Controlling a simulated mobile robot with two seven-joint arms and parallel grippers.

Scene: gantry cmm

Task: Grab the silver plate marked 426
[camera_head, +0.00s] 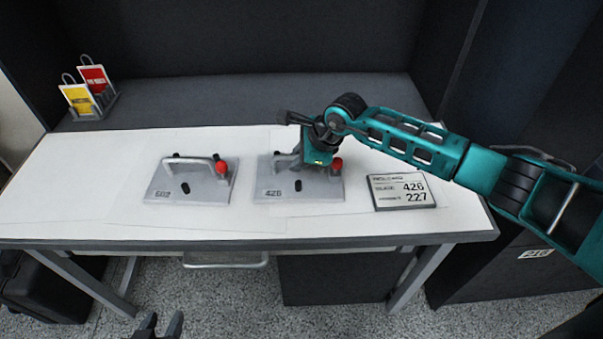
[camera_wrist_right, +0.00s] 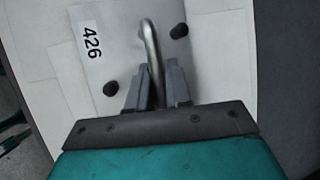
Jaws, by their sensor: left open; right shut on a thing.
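The silver plate marked 426 (camera_head: 318,190) lies flat on the white table, with a bar handle and a red knob on top. My right gripper (camera_head: 300,158) is above it, shut on its handle. In the right wrist view the handle (camera_wrist_right: 151,45) runs between the two fingers of my right gripper (camera_wrist_right: 155,88), and the label 426 shows on the plate (camera_wrist_right: 120,50). Part of the handle is hidden by my arm in the head view. My left gripper (camera_head: 160,326) is open and empty at the bottom edge, in front of the table.
A rack with yellow and red cards (camera_head: 88,95) stands at the back left. The table's left end is clear.

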